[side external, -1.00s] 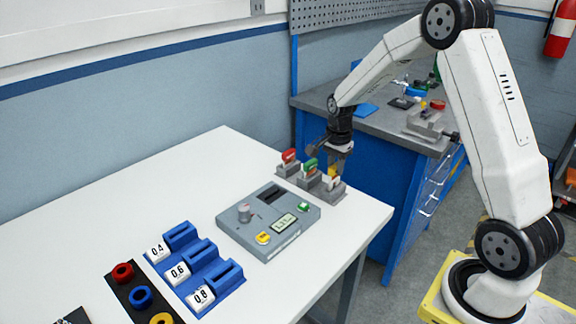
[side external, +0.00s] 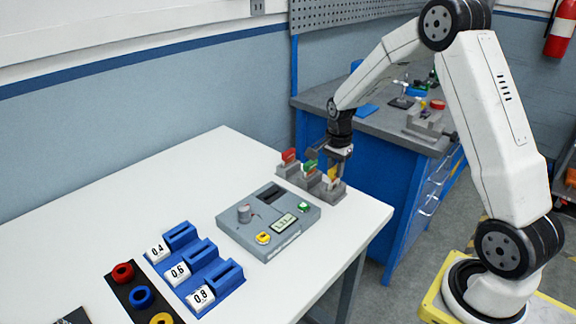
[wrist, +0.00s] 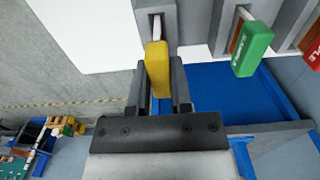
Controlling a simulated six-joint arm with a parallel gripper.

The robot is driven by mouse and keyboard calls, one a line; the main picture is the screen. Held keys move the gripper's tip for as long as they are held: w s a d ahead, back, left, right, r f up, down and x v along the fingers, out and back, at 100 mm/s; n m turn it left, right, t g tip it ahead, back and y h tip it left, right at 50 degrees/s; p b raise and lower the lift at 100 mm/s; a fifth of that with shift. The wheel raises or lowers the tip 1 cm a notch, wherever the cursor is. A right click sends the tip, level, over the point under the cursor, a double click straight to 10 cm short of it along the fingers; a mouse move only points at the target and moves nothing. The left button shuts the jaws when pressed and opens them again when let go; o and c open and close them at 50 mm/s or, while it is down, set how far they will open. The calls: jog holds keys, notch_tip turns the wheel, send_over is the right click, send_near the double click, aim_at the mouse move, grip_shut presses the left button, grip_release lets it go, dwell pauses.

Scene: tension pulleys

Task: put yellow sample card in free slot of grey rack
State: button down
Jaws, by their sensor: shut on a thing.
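The yellow sample card (wrist: 158,68) has a yellow grip and a white lower part. My gripper (wrist: 160,85) is shut on its grip, one finger on each side. In the wrist view the white part reaches into the slot of a grey rack block (wrist: 187,18); how deep it sits is hard to tell. In the side view the yellow card (side external: 332,172) is at the front right end of the grey rack (side external: 335,193), partly hidden by my gripper (side external: 339,158). The green card (side external: 310,166) and red card (side external: 289,156) stand upright in the rack's other slots.
A grey device (side external: 240,228) with a dark slot, knob, display and buttons lies close in front of the rack. Blue holders (side external: 215,268) labelled 0.4, 0.6 and 0.8 and coloured rings (side external: 140,296) are farther left. The white table (side external: 150,190) is clear behind them.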

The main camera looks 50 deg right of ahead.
jog(key=shift+f, duration=0.9)
dwell(0.7)
jog(key=shift+c, duration=0.7)
grip_release()
jog(key=shift+r, duration=4)
jog(key=shift+a, duration=0.1)
jog(key=s+a+f+n+t, duration=0.2)
jog(key=s+a+n, duration=1.2)
jog(key=a+n, duration=0.3)
jog(key=shift+a+f+n+t, duration=0.15)
jog(key=shift+f+n+t, duration=0.2)
jog(key=shift+n, duration=0.15)
